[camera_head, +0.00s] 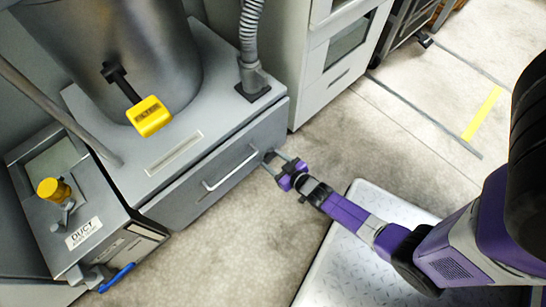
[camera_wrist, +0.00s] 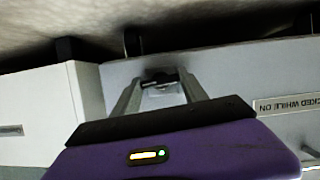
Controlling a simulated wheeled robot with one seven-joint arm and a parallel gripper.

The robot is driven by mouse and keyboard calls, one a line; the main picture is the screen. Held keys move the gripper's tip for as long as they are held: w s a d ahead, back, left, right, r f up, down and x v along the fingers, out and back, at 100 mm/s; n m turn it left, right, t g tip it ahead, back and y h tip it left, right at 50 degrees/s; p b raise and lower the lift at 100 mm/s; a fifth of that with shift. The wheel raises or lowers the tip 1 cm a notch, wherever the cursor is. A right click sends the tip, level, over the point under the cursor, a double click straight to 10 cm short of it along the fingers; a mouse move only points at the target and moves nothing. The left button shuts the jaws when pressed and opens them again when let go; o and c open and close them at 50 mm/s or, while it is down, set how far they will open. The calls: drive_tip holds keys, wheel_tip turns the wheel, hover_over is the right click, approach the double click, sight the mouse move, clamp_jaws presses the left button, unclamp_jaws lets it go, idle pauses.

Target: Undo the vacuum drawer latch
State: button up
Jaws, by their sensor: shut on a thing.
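The grey vacuum drawer (camera_head: 200,195) is shut in the base cabinet, with a pale bar handle (camera_head: 230,170) on its front. My gripper (camera_head: 272,160) reaches the right end of the drawer front. In the wrist view my gripper (camera_wrist: 161,84) has its two fingers converging on a small dark latch (camera_wrist: 160,77) on a pale plate. It is shut on the latch. The fingers and their closeness hide part of the latch, and its exact position is hard to tell. In the head view the fingertips cover most of it.
A yellow-tagged lever (camera_head: 150,115) sits on the metal drum (camera_head: 130,50) above the drawer. The floor (camera_head: 230,255) before the drawer is clear.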

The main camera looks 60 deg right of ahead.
drive_tip(key=shift+m+y, duration=0.3)
drive_tip(key=shift+m, duration=0.1)
idle(0.3)
drive_tip(key=o, duration=1.4)
drive_tip(key=shift+s, duration=0.1)
drive_tip(key=p+v, duration=0.3)
drive_tip(key=v, duration=0.4)
drive_tip(key=shift+s+a+r, duration=0.1)
drive_tip(key=shift+s, duration=0.2)
